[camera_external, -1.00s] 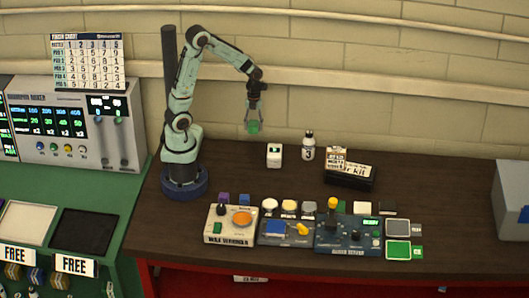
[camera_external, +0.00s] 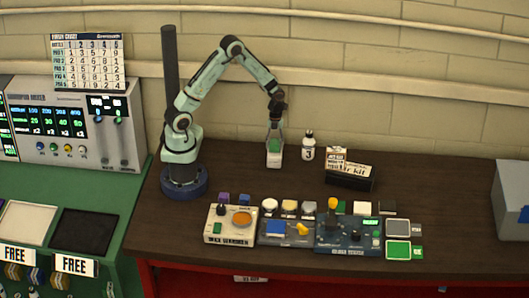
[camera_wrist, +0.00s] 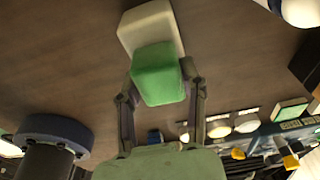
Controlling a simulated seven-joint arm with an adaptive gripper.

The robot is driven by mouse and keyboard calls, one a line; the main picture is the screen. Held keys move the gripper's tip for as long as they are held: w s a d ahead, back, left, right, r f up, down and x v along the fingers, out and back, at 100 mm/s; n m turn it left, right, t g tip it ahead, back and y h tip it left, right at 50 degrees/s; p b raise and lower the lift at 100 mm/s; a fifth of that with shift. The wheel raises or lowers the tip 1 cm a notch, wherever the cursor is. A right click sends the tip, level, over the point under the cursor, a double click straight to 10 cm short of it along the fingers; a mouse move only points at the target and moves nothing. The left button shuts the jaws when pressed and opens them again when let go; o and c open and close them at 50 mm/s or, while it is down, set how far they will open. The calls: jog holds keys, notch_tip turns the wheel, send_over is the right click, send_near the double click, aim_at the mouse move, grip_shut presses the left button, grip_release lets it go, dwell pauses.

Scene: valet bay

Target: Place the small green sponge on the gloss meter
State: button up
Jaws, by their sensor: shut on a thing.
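The small green sponge (camera_external: 275,146) is held between the fingers of my gripper (camera_external: 275,135). In the wrist view the sponge (camera_wrist: 158,74) sits between the two fingertips (camera_wrist: 160,86).
A white bottle (camera_external: 308,146) and a black kit box (camera_external: 350,177) stand to the right of the white block. A row of devices, with a wax warmer (camera_external: 230,224) and a dark blue unit (camera_external: 347,234), lies along the front.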

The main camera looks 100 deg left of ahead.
aim_at(274, 140)
jog(key=shift+f, duration=0.1)
jog(key=o, duration=0.8)
jog(key=shift+o, duration=0.2)
jog(key=r, duration=0.5)
jog(key=a+r, duration=0.1)
jog(key=r, duration=0.1)
jog(key=shift+r, duration=0.35)
